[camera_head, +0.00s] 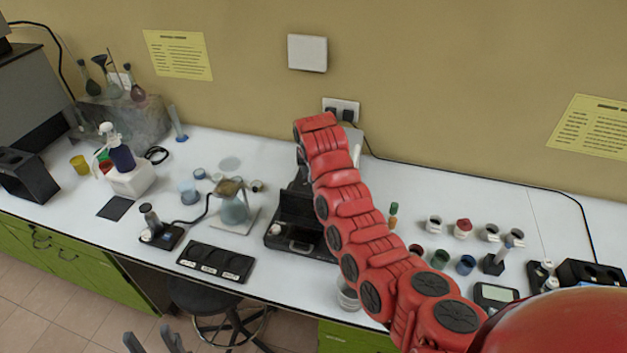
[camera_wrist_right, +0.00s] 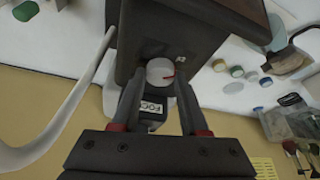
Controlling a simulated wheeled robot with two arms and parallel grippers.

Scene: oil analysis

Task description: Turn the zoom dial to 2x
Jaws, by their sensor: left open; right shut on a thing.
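In the right wrist view a round pale grey dial (camera_wrist_right: 160,71) with a red mark sits on the face of a dark device (camera_wrist_right: 200,25). The red mark points to the right in that picture. My right gripper (camera_wrist_right: 159,82) has one finger on each side of the dial and is shut on it. A white label (camera_wrist_right: 152,107), starting with "FOC", shows between the fingers. No 2x marking is readable. In the head view my right arm hides its gripper and much of the dark device (camera_head: 295,229). My left gripper (camera_head: 152,343) is open and empty at the bottom edge.
A black tray (camera_head: 216,262) and a glass flask (camera_head: 233,205) stand left of the device on the white bench. Several small jars, including a red-topped one (camera_head: 463,228), stand to the right of my arm. A dark stool (camera_head: 205,295) is below the bench edge.

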